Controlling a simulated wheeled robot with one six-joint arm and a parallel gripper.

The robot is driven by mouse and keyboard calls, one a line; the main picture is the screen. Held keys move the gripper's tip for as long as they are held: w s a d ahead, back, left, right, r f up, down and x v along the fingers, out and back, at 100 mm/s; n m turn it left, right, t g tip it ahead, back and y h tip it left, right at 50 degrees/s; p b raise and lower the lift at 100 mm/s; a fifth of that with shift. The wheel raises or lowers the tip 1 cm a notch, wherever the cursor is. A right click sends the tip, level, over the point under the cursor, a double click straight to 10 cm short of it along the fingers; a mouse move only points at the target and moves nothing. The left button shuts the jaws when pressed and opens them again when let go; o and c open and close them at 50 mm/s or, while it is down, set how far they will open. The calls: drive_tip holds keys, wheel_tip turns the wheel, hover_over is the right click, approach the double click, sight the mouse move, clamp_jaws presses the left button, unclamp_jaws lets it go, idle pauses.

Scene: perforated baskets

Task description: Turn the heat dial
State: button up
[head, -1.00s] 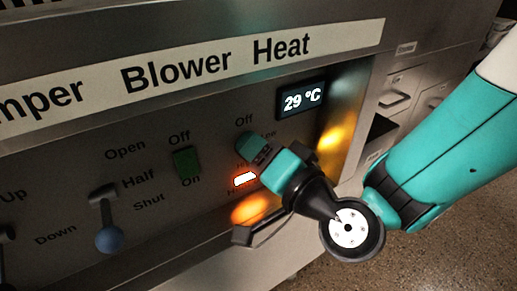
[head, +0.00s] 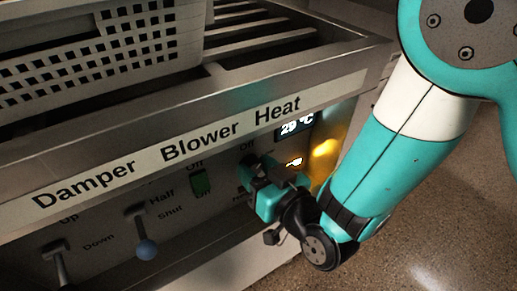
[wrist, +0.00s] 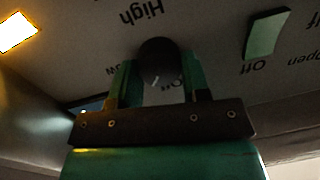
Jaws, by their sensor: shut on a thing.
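The heat dial (wrist: 157,62) is a dark round knob with a short white mark, seen in the wrist view. The mark points down in that picture, towards a partly hidden "Off" label. "High" shows above the dial, and another label to its left is partly covered. My gripper (wrist: 158,88) has its two green fingers on either side of the dial and is shut on it. In the head view my gripper (head: 252,172) is against the panel below the word "Heat" and hides most of the dial.
A lit display (head: 297,126) reads 29 °C above the gripper, with a glowing lamp (head: 294,162) below it. The green blower switch (head: 200,183) and the blue-knobbed damper lever (head: 146,249) are to the left. A perforated basket (head: 100,50) stands on top.

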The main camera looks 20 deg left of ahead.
drive_tip(key=n+p, duration=0.1)
drive_tip(key=p, duration=0.1)
drive_tip(key=n+p, duration=0.1)
drive_tip(key=p, duration=0.2)
drive_tip(key=n+p, duration=0.2)
drive_tip(key=shift+s+r+h, duration=0.15)
drive_tip(key=shift+r+h, duration=0.1)
drive_tip(key=shift+h, duration=0.15)
drive_tip(key=n+p, duration=0.1)
drive_tip(key=p, duration=0.1)
drive_tip(key=n+p, duration=0.2)
drive_tip(key=shift+a+f+n+t+p, duration=0.1)
drive_tip(key=shift+f+n+t+p, duration=0.2)
drive_tip(key=shift+p, duration=0.1)
drive_tip(key=shift+f, duration=0.1)
drive_tip(key=o, duration=0.9)
drive_tip(key=shift+h, duration=0.3)
